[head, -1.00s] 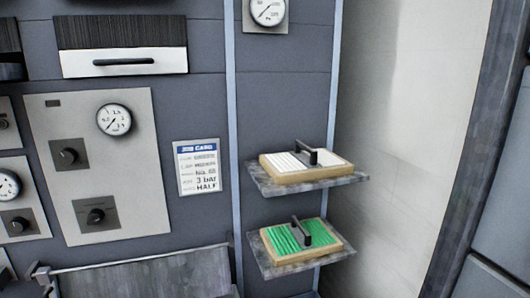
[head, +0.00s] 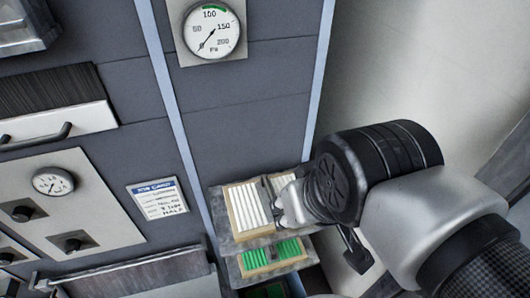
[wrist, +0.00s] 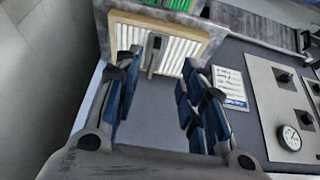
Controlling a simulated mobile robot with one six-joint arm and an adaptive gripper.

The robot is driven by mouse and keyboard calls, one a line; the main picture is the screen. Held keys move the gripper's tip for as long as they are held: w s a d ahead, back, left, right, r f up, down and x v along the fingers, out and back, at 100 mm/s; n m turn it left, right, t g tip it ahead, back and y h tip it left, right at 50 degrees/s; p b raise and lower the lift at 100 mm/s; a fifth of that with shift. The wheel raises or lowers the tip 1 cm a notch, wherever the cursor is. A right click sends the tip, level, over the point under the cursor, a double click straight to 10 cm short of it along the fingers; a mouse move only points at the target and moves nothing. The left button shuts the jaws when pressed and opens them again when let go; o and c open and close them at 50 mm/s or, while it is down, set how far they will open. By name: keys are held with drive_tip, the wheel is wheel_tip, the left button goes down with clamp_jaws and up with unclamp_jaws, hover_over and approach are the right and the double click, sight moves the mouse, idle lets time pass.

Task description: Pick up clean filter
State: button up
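A filter with white pleats (head: 250,208), a tan frame and a dark handle sits on the upper wall shelf (head: 229,238). My gripper (head: 279,196) is at its right side in the head view, partly hidden by my wrist, which also covers part of the filter. In the wrist view the same white filter (wrist: 178,45) lies just beyond my fingers, with its handle (wrist: 154,52) between them. My gripper (wrist: 158,68) is open there, with visible space between the fingers and the handle. I cannot tell whether any finger touches the filter.
A green-pleated filter (head: 256,258) sits on the lower shelf directly below. A pressure gauge (head: 211,32) is above on the panel, and a job card (head: 158,199) hangs to the left. A pale wall (head: 420,60) stands to the right.

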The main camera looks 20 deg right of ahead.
drive_tip(key=w+r+g+p, duration=0.1)
drive_tip(key=w+r+p, duration=0.3)
drive_tip(key=r+p, duration=0.45)
drive_tip(key=g, duration=0.4)
hover_over(270, 191)
wheel_tip(270, 191, down, 11)
drive_tip(key=shift+w+f+b, duration=0.1)
drive_tip(key=shift+f+b, duration=0.45)
drive_tip(key=shift+f, duration=0.35)
wheel_tip(270, 191, down, 8)
drive_tip(key=b, duration=0.6)
drive_tip(key=shift+f, duration=0.25)
clamp_jaws()
drive_tip(key=shift+r, duration=0.1)
wheel_tip(270, 191, up, 5)
drive_tip(key=p, duration=0.3)
drive_tip(key=shift+p, duration=0.4)
